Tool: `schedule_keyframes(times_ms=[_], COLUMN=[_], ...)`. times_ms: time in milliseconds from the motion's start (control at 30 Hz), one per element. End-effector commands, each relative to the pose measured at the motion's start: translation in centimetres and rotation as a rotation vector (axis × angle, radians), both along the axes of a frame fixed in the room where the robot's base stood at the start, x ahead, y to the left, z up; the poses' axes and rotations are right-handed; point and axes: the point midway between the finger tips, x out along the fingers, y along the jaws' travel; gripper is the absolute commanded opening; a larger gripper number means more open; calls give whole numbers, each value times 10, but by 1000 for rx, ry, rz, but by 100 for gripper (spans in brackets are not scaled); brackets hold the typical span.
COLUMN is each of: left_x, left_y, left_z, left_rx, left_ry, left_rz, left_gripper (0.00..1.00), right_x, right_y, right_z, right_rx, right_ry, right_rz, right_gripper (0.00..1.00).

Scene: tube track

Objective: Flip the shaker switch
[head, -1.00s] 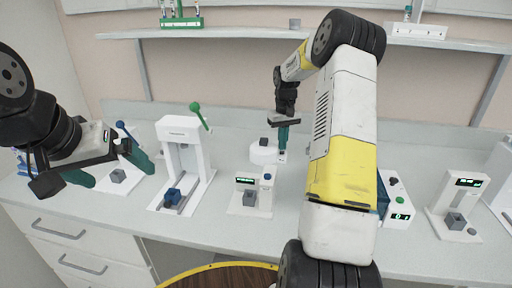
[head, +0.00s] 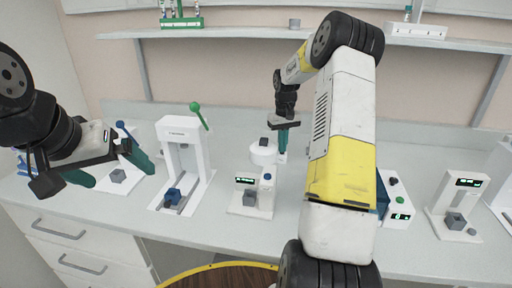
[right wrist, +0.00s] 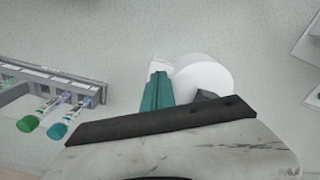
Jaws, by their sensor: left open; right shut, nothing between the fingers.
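A small round white device (head: 263,154) with a dark piece on top stands mid-bench; it looks like the shaker, but I cannot be sure. It also shows in the right wrist view as a white round body (right wrist: 205,82). I cannot make out its switch. My right gripper (head: 283,150) is shut and empty, its teal fingers pointing down just right of the device. In the right wrist view the closed fingers (right wrist: 157,90) are beside the white body; whether they touch is unclear. My left gripper (head: 112,175) is open and empty over the bench's left side.
A white station with display (head: 245,199) stands in front of the device. A white frame with green-knobbed lever (head: 195,107) is to the left. More display units (head: 455,210) stand right. A rack with tubes (right wrist: 50,85) shows left in the wrist view. My right arm hides part of the bench.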

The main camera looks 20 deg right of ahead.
Motion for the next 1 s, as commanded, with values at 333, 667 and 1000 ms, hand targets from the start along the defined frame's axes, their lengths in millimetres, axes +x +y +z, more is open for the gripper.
schedule_keyframes(times_ms=[333,667,1000], left_x=[0,0,0], left_y=[0,0,0], left_z=[0,0,0], left_rx=[0,0,0], left_ry=[0,0,0], left_rz=[0,0,0], left_gripper=[100,100,100], right_x=[0,0,0], right_y=[0,0,0], right_z=[-5,-3,24], right_rx=[0,-1,0], right_ry=[1,-1,-1], right_rz=[0,0,0], right_gripper=[0,0,0])
